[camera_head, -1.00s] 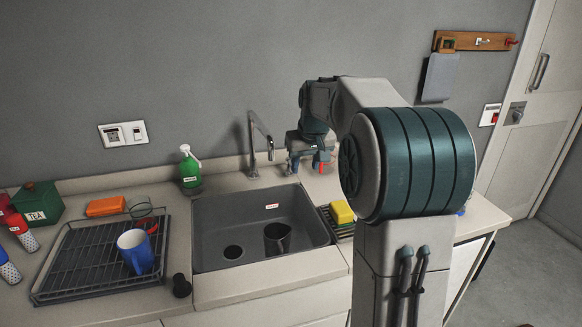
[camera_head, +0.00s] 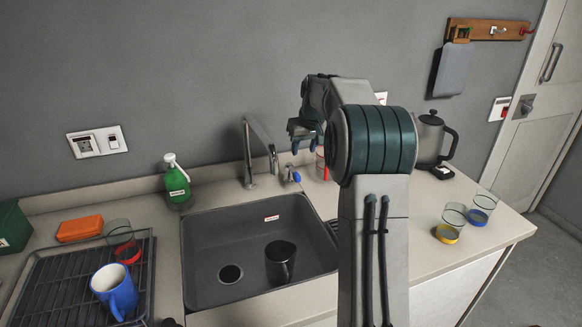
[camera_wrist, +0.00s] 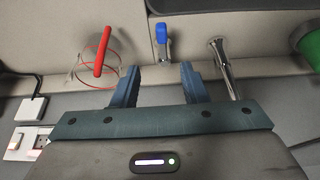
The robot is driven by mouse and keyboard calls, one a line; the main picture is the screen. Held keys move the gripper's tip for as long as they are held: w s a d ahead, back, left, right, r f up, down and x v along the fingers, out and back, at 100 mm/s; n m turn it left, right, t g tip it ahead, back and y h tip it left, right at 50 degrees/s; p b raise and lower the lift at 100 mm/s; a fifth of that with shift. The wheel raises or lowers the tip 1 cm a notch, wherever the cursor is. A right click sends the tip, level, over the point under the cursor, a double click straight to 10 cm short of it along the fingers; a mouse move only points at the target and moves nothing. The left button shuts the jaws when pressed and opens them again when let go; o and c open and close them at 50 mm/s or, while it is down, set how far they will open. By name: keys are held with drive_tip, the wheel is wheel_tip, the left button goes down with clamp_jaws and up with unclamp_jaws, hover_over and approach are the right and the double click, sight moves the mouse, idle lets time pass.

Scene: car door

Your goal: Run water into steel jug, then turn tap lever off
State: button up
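The dark steel jug (camera_head: 281,264) stands upright in the grey sink (camera_head: 205,245), right of the drain. The chrome tap (camera_head: 249,155) rises behind the sink; its spout reaches forward, and I see no water stream. The tap lever (camera_head: 292,174) with a blue end is just right of the tap; in the wrist view the blue lever (camera_wrist: 161,35) lies beyond the gap between my fingers. My gripper (camera_head: 304,146) is above and behind the lever area. In the wrist view my gripper (camera_wrist: 160,69) is open and empty, fingers apart. The inside of the jug is too dark to judge.
A drying rack (camera_head: 60,285) with a blue mug (camera_head: 115,290) is left of the sink. A kettle (camera_head: 430,138) and glasses (camera_head: 453,218) stand at right.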

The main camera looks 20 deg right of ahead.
sight(297, 174)
drive_tip(key=p+x, duration=0.2)
drive_tip(key=x, duration=1.1)
drive_tip(key=shift+a+f, duration=0.1)
drive_tip(key=shift+a, duration=0.05)
clamp_jaws()
